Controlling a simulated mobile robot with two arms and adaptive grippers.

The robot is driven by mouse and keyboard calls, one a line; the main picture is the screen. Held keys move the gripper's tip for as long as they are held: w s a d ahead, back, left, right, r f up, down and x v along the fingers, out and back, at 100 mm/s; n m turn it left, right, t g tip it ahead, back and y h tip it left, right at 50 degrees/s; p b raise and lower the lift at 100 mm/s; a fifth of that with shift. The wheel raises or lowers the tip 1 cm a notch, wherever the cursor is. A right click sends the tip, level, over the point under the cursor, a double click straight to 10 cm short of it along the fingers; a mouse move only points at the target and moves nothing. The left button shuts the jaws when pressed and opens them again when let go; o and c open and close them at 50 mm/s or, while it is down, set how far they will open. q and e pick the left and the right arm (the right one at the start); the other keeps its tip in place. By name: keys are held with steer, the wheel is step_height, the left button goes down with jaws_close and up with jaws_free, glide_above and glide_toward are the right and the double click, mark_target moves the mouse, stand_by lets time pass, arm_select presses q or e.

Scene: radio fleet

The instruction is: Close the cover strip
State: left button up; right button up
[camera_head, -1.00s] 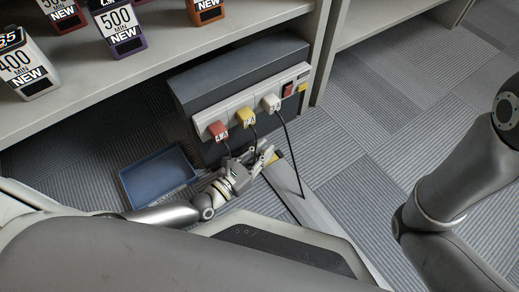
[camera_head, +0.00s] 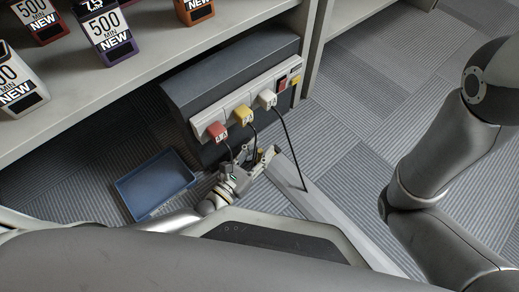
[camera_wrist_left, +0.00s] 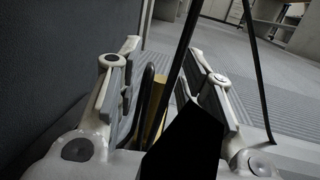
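The cover strip, which I take to be the long grey strip (camera_head: 335,215) on the floor, runs from below the power box toward the lower right. I cannot tell how far it is open. My left gripper (camera_head: 262,160) is low at its far end, below the plugs. In the left wrist view the left gripper (camera_wrist_left: 165,85) has its fingers apart. Black cables and a yellow piece (camera_wrist_left: 156,108) show between or behind them; contact cannot be told. My right arm is at the right; its gripper is out of view.
A dark power box (camera_head: 235,75) bears a red plug (camera_head: 217,131), a yellow plug (camera_head: 243,115) and a white plug (camera_head: 267,99) with hanging black cables. A blue tray (camera_head: 155,184) lies on the carpet at left. Carpet at right is open.

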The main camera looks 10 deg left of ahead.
arm_select(q)
steer(key=shift+r, duration=0.15)
step_height(320, 180, up, 10)
steer(key=shift+f, duration=0.15)
stand_by(0.4)
stand_by(0.4)
steer(key=shift+s+d, duration=0.1)
